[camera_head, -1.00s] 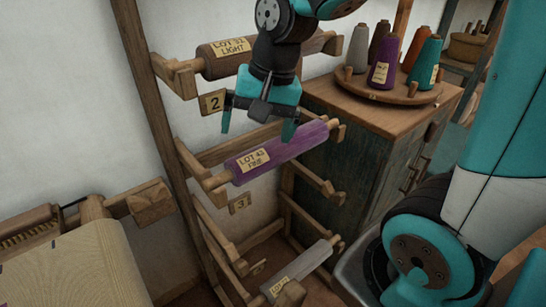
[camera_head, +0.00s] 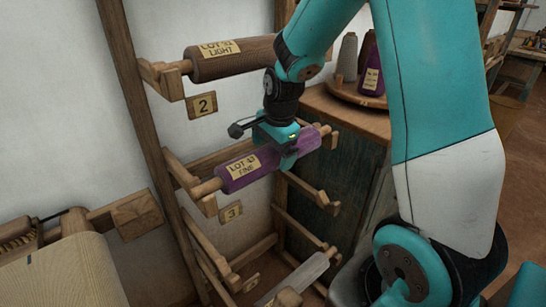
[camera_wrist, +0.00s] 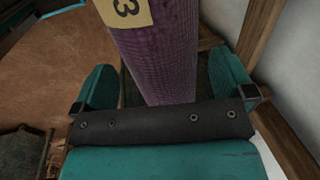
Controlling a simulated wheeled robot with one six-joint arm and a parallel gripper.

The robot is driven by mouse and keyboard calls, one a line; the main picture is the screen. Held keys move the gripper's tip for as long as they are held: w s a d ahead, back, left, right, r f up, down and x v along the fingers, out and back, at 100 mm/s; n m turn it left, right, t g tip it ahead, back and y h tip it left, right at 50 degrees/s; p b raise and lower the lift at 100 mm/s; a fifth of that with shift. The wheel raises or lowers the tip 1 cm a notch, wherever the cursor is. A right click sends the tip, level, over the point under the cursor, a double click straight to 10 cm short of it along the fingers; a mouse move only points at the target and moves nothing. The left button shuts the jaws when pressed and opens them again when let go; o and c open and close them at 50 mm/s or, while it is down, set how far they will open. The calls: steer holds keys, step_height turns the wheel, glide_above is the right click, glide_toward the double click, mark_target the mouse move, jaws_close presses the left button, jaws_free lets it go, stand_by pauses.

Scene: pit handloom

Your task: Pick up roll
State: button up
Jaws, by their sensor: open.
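A purple roll (camera_head: 240,171) with a yellow label reading LOT 43 FINE lies across the middle pair of rack arms. Its wooden rod ends rest on the brackets. My gripper (camera_head: 284,152) is over the right half of the roll, pointing down. In the wrist view the purple roll (camera_wrist: 158,60) runs between the two teal fingers of my gripper (camera_wrist: 162,88), with a gap on each side. The fingers are open. The roll's underside and part of its right half are hidden.
A brown roll (camera_head: 230,58) labelled LIGHT sits above on the rack, and a pale roll (camera_head: 292,280) below. A wooden cabinet (camera_head: 345,115) with a round tray of yarn cones stands close behind on the right. A cream cloth beam (camera_head: 70,268) is at the lower left.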

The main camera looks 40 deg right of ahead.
steer(key=f, duration=0.3)
steer(key=shift+w+a+f, duration=0.1)
steer(key=shift+w, duration=0.3)
steer(key=c, duration=1.2)
steer(key=shift+c, duration=0.9)
